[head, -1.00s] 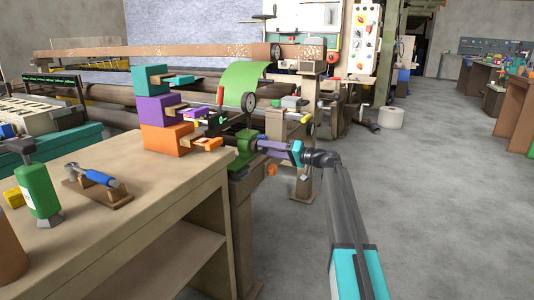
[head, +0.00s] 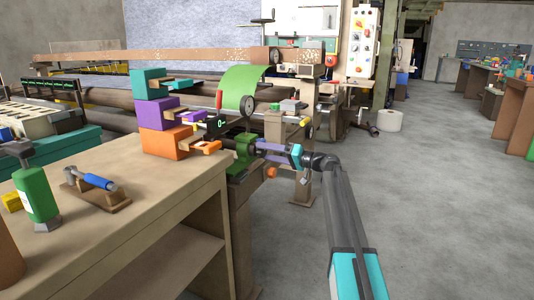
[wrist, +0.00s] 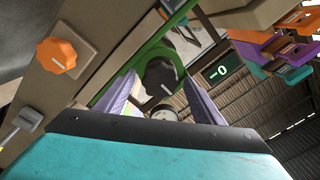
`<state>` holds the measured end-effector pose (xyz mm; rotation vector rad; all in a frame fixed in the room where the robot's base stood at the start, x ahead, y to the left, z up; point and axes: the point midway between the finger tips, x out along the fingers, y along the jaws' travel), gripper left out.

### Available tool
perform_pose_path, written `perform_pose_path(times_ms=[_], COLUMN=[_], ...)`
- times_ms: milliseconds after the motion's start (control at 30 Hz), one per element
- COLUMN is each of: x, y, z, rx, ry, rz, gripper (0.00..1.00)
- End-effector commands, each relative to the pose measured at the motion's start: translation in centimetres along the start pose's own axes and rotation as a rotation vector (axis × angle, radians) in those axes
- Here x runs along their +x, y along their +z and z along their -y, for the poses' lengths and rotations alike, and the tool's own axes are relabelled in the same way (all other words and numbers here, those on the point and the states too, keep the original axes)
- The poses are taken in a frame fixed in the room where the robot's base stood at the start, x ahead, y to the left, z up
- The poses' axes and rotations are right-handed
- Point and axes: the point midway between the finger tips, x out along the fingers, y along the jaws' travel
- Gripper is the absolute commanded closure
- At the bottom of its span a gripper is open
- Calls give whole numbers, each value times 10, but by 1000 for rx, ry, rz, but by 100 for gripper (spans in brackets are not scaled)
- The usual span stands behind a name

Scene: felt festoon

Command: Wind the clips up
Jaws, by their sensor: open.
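My gripper (wrist: 160,92) is open, with its two lavender fingers on either side of a dark round knob (wrist: 162,77) with a pale line. The knob sits in a green housing (wrist: 150,54), which in the head view is at the end of the bench (head: 243,143). I cannot tell whether the fingers touch the knob. A small black display (head: 221,123) beside the housing shows a green 0 with a dash. Three stacked blocks, teal (head: 149,83), purple (head: 155,110) and orange (head: 165,142), have jutting coloured pieces; I cannot tell if these are the clips.
An orange knob (wrist: 58,54) is on the panel near the green housing. A curved green sheet (head: 240,84) with a round dial (head: 246,105) stands behind. The wooden bench (head: 150,200) holds a green bottle (head: 37,193) and a blue-handled tool (head: 95,180).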

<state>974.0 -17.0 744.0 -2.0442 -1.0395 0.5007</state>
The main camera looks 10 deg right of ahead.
Motion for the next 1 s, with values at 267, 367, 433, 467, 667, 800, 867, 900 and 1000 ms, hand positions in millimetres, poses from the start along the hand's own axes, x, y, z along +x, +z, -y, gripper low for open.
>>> perform_pose_path(times_ms=[267, 367, 433, 467, 667, 800, 867, 900, 1000], x=[-22, -36, -48, -52, -85, -107, -115, -120, -129], y=[-1, -1, -1, -1, -1, -2, -2, -2, -2], z=[2, 2, 2, 2, 1, 1, 1, 0, 0], rx=[0, -1, 0, 0, 1, 1, 0, 0, -1], ry=[1, 1, 1, 1, 1, 1, 2, 2, 1], rz=[-1, -1, -1, -2, -3, -3, -3, -3, -3], gripper=[37, 37, 37, 37, 37, 37, 37, 37, 37])
